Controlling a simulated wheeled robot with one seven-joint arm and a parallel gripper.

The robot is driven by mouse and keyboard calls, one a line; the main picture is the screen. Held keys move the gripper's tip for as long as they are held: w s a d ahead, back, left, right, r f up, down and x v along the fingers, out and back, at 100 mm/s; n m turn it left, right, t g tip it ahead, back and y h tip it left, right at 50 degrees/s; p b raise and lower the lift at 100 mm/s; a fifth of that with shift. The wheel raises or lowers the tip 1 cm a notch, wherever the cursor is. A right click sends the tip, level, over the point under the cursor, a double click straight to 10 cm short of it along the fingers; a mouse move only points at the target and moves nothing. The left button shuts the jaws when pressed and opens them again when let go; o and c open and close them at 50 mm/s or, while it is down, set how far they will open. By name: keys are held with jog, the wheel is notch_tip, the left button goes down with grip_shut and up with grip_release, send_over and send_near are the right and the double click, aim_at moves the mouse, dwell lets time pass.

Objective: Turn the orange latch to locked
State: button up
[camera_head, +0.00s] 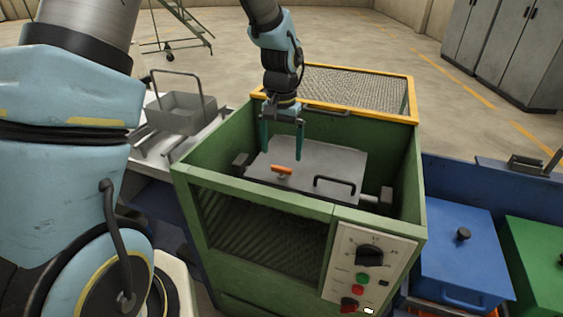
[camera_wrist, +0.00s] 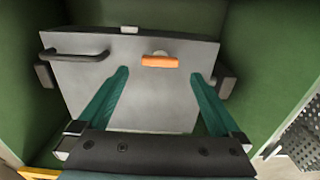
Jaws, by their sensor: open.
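The orange latch (camera_head: 281,170) is a short bar on the grey furnace lid (camera_head: 322,161), inside the green furnace housing. In the wrist view the orange latch (camera_wrist: 160,62) lies crosswise, near the far edge of the grey lid (camera_wrist: 150,104). My gripper (camera_head: 282,157) hangs over the lid, pointing down, with its two teal fingers apart and nothing between them. In the wrist view the latch shows beyond the fingertips of my gripper (camera_wrist: 159,75), roughly midway between them, and they do not appear to touch it.
A black handle (camera_head: 335,181) stands on the lid beside the latch. Green housing walls (camera_head: 208,155) surround the lid. A control panel (camera_head: 367,262) with a knob and buttons is on the front. A mesh guard with a yellow frame (camera_head: 413,100) is behind. A blue bin (camera_head: 465,255) stands right.

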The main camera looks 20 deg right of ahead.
aim_at(281, 167)
notch_tip(281, 167, up, 6)
jog(key=shift+f+b, duration=0.15)
jog(key=shift+b, duration=0.2)
jog(key=shift+a, duration=0.1)
jog(key=s+a+n+t, duration=0.1)
jog(key=s+a+n, duration=0.3)
jog(key=a, duration=2.6)
jog(key=n, duration=0.3)
jog(key=shift+n+t, duration=0.3)
